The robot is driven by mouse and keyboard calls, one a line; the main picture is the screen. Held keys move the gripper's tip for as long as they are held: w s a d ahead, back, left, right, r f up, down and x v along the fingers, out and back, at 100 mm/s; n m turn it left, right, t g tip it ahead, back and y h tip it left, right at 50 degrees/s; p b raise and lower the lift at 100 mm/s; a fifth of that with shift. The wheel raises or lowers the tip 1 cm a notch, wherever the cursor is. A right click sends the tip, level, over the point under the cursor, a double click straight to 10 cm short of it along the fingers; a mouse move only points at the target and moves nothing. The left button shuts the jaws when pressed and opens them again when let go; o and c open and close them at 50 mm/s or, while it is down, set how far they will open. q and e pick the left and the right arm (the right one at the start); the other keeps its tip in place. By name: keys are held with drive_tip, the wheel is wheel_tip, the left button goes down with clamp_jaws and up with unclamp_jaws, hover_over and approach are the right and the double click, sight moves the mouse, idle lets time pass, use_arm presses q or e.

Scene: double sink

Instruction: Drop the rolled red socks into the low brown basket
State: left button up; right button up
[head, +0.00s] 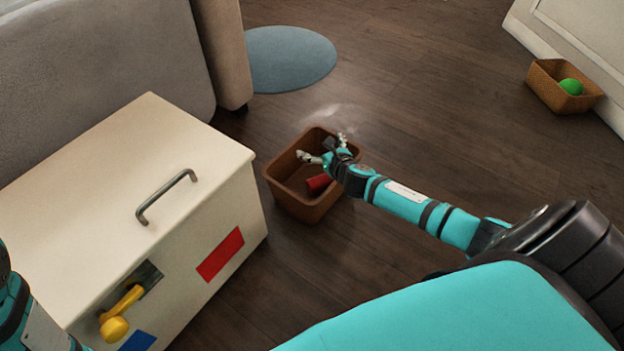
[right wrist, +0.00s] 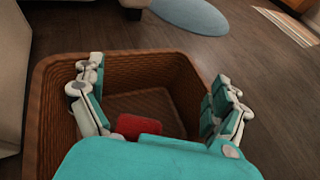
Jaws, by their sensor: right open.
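The low brown basket (head: 284,195) stands on the floor in the middle of the head view, and it fills much of the right wrist view (right wrist: 52,115). The rolled red socks (head: 318,182) lie low inside it; they also show in the right wrist view (right wrist: 137,126), partly hidden by my gripper's body. My right gripper (head: 325,148) is over the basket with its fingers spread wide, open and empty (right wrist: 155,95). My left arm shows at the lower left edge of the head view, but its gripper is out of view.
A cream chest (head: 110,170) with a metal handle and a yellow lever (head: 121,313) stands left of the basket. A grey sofa (head: 100,65) is behind it. A blue round rug (head: 290,58) and a second basket (head: 548,90) with a green ball (head: 571,86) are farther off. Dark floor is clear on the right.

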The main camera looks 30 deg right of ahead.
drive_tip(key=v, duration=1.1)
drive_tip(key=shift+s, duration=0.3)
